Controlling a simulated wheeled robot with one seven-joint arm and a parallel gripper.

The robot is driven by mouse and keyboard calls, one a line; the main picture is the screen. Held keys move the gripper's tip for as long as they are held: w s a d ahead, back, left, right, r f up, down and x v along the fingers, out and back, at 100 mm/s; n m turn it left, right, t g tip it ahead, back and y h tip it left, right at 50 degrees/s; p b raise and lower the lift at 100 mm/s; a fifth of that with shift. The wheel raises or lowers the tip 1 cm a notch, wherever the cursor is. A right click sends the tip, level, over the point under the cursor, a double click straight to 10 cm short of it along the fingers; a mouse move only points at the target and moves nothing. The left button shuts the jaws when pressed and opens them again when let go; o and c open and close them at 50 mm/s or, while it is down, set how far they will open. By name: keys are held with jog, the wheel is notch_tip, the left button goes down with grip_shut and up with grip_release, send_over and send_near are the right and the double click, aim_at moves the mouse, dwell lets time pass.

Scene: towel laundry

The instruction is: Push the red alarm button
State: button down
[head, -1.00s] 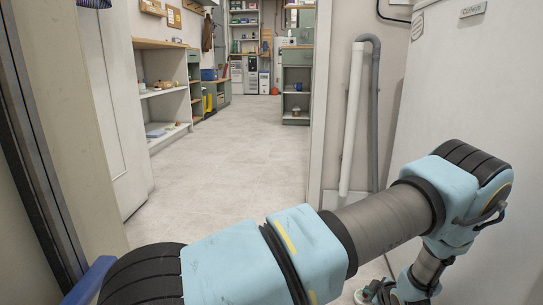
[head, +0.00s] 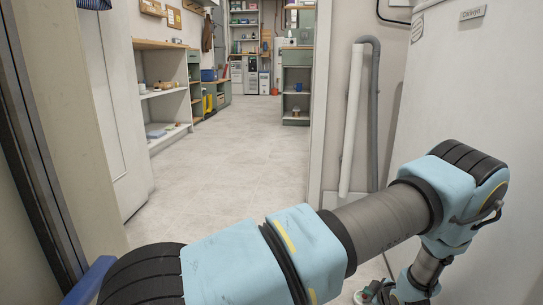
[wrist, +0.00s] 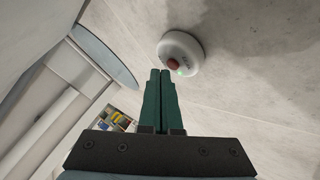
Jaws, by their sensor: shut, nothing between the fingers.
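The alarm button is a small red cap (wrist: 173,64) in a round white housing (wrist: 188,46), fixed to a pale surface in the wrist view. A small green light shows on the housing near the red cap. My gripper (wrist: 160,72) is shut, with its two dark green fingers side by side and nothing between them. Its fingertips point toward the button and appear just below the red cap in the picture. I cannot tell whether they touch it.
In the head view a white panel (head: 465,110) stands close on the right beside my arm. Grey and white pipes (head: 357,120) run up the wall there. Shelves (head: 165,95) line the left side of the room beyond. The floor (head: 225,150) between is clear.

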jog(key=shift+r, duration=0.3)
notch_tip(320, 180, up, 6)
jog(key=p, duration=0.5)
dwell(0.3)
